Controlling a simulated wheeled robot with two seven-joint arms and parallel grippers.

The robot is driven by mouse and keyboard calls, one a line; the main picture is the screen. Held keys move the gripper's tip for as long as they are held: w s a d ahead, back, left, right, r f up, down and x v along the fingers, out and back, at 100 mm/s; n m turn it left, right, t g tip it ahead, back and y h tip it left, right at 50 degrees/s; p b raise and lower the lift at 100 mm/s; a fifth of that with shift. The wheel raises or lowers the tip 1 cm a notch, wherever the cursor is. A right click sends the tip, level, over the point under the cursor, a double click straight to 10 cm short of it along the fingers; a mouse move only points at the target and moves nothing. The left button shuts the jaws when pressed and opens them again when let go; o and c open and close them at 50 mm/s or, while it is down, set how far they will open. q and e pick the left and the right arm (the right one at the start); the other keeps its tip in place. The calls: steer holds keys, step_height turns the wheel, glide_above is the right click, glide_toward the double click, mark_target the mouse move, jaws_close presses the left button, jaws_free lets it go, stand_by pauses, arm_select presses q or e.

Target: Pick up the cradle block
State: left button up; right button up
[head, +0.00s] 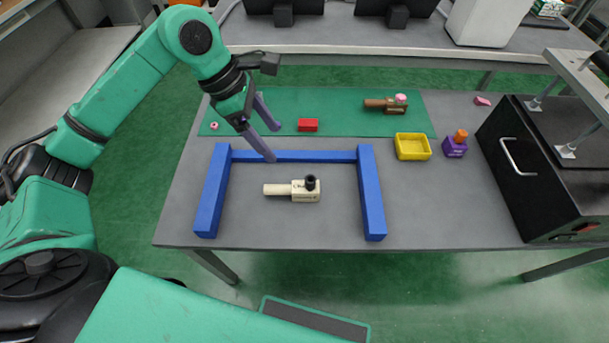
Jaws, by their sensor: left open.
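My left gripper (275,144) is open and empty, its two grey-purple fingers pointing down and right above the blue frame's back bar. No block is clearly marked as the cradle block. A cream block (305,190) with a handle to its left and a black knob on top lies inside the blue frame, below and right of the fingers. A brown block (396,106) with a similar handle and a pink piece on it lies on the green mat. A purple block (454,149) holding an orange piece stands right of the yellow tray. My right gripper is out of view.
The three-sided blue frame (372,195) is open towards me. A red block (308,125) lies on the green mat (345,123). The yellow tray (412,157) looks empty. A black box (545,185) with a handle fills the table's right side.

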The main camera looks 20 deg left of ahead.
arm_select(q)
steer(key=b, duration=0.5)
glide_toward(296, 186)
steer(key=v, duration=0.3)
steer(key=x, duration=1.4)
steer(key=shift+f+b, duration=0.1)
steer(key=shift+b, duration=0.2)
jaws_close()
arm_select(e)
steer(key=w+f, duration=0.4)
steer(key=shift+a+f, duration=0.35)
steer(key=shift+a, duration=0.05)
